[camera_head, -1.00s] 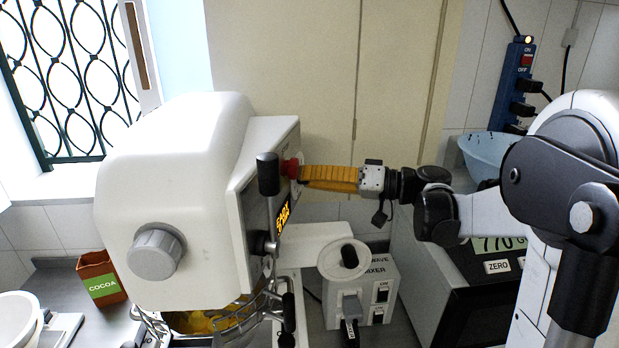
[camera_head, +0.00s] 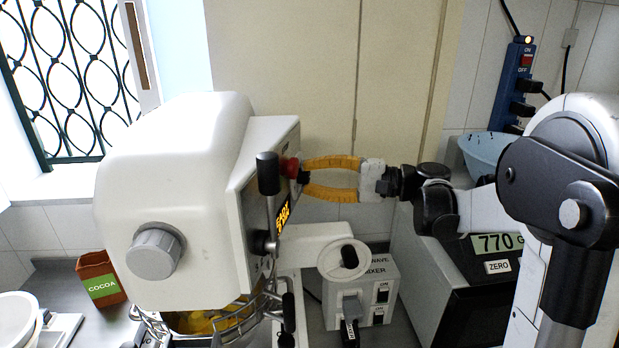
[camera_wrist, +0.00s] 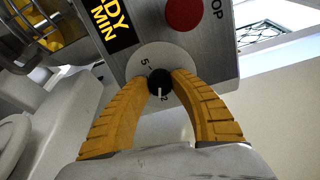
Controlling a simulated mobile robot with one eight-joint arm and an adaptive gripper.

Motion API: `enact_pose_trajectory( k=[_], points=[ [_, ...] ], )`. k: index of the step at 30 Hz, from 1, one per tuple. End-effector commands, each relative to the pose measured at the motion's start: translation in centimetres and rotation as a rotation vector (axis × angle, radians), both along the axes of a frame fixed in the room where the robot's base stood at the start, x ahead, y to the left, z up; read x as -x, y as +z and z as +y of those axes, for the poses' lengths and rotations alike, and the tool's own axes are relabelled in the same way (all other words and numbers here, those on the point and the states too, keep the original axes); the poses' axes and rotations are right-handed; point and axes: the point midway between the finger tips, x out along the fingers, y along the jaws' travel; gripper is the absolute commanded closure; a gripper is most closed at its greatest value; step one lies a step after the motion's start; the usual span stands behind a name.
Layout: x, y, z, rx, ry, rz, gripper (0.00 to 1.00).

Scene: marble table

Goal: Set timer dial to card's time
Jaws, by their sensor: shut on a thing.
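The timer dial is a small black knob (camera_wrist: 159,82) with a white mark on a round pale scale plate (camera_wrist: 152,57) on the mixer's face. The mark points down in the wrist view, close to a "2"; a "5" shows at upper left. My gripper (camera_wrist: 161,77) has its two yellow fingers on either side of the knob, shut on it. In the head view my gripper (camera_head: 303,178) reaches the face of the white mixer (camera_head: 175,190) from the right, and the knob is hidden. I cannot make out a card with a time.
A red stop button (camera_wrist: 184,14) sits close to the dial, and a lit display (camera_wrist: 108,18) reads "DY MIN" in part. A black-knobbed lever (camera_head: 268,175) stands before the mixer face. A small grey mixer box (camera_head: 362,285) and a scale showing 770 (camera_head: 497,243) stand to the right.

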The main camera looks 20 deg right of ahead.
Motion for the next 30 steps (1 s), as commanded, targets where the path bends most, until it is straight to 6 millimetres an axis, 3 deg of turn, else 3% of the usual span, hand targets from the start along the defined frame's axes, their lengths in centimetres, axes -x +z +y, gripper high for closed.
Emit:
enact_pose_trajectory(
  k=[15,30],
  points=[
    [-0.05,0.03,0.00,-0.231,0.001,0.396,1.00],
    [-0.08,0.13,-0.02,-0.342,0.001,0.582,1.00]
  ],
)
